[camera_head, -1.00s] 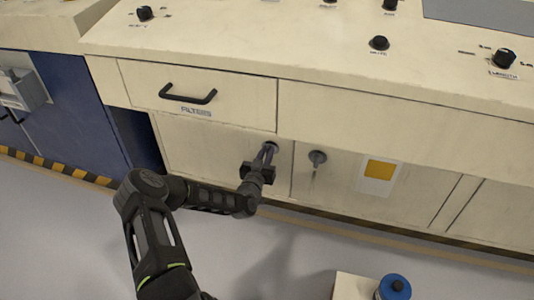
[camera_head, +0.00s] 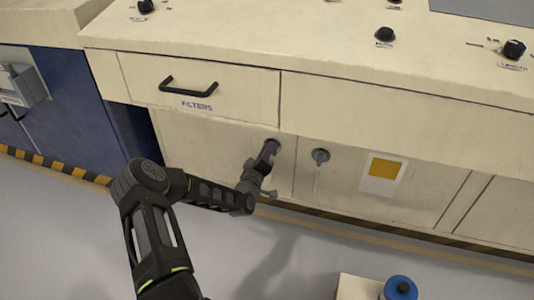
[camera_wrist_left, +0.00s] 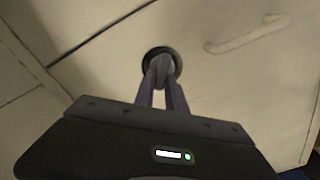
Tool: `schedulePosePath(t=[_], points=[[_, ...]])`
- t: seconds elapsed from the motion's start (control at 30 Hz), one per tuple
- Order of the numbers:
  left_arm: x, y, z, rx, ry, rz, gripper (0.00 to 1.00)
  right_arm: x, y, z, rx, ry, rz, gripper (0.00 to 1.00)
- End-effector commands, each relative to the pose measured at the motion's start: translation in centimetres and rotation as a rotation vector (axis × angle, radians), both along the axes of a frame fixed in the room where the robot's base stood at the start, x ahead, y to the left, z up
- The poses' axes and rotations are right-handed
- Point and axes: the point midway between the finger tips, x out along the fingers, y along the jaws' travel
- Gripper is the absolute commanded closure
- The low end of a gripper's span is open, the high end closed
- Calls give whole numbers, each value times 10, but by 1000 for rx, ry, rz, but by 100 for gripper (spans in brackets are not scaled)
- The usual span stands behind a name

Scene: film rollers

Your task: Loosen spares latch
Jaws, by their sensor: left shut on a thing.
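The left latch knob (camera_head: 272,144) is a round dark fitting on the cream lower door (camera_head: 205,146), below the drawer labelled FILTERS. In the left wrist view the latch (camera_wrist_left: 161,66) shows as a dark ring with a grey grip in its middle. My left gripper (camera_head: 268,152) is shut on this grip, with a fingertip on each side of it, and its body is rolled. The fingers hide part of the latch. A second grey latch (camera_head: 320,156) sits on the neighbouring door to the right, untouched. No label for spares is readable. My right gripper is not in view.
The drawer (camera_head: 198,86) with a black handle (camera_head: 188,87) is closed above the gripper. A yellow-marked label (camera_head: 381,172) is on the right door. A blue-topped container (camera_head: 400,288) stands at the bottom right. The grey floor (camera_head: 70,225) is clear at left.

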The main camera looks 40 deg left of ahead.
Motion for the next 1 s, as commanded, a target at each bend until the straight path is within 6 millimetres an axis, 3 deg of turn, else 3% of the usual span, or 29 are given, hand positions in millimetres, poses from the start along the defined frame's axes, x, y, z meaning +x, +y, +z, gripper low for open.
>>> schedulePosePath(t=[0.5,1.0], points=[[-1,4,-7,-415,-145,2,100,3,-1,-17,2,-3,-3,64],[-1,4,-7,-539,-187,2,100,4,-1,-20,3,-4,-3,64]])
